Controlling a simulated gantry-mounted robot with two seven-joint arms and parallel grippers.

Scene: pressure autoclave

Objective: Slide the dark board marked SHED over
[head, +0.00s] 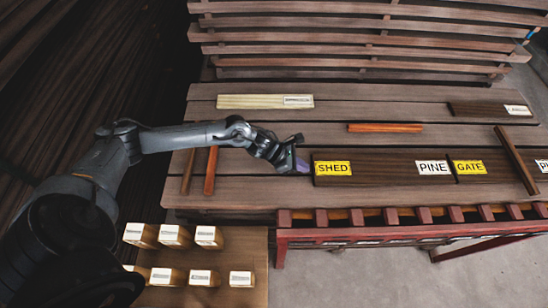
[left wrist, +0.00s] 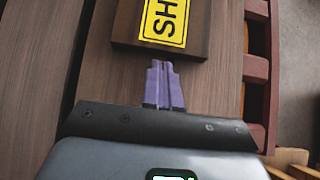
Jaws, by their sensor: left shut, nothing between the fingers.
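The dark board marked SHED (head: 384,171) lies flat on the wooden bench, with a yellow SHED label at its left end and a white PINE label at its right end. My left gripper (head: 303,167) is shut and empty, just left of the board's left end. In the left wrist view the purple fingertips (left wrist: 162,64) point at the end face of the SHED board (left wrist: 190,52), close to it; I cannot tell whether they touch. The second dark board, marked GATE (head: 500,178), lies right of the SHED board, end to end with it. My right gripper is not in view.
A dark stick (head: 516,160) lies slanted across the GATE board. A red slatted rack (head: 400,216) runs along the bench's front edge. Orange sticks (head: 385,128) and a pale board (head: 250,101) lie behind and left. Several labelled blocks (head: 174,236) stand on a lower table.

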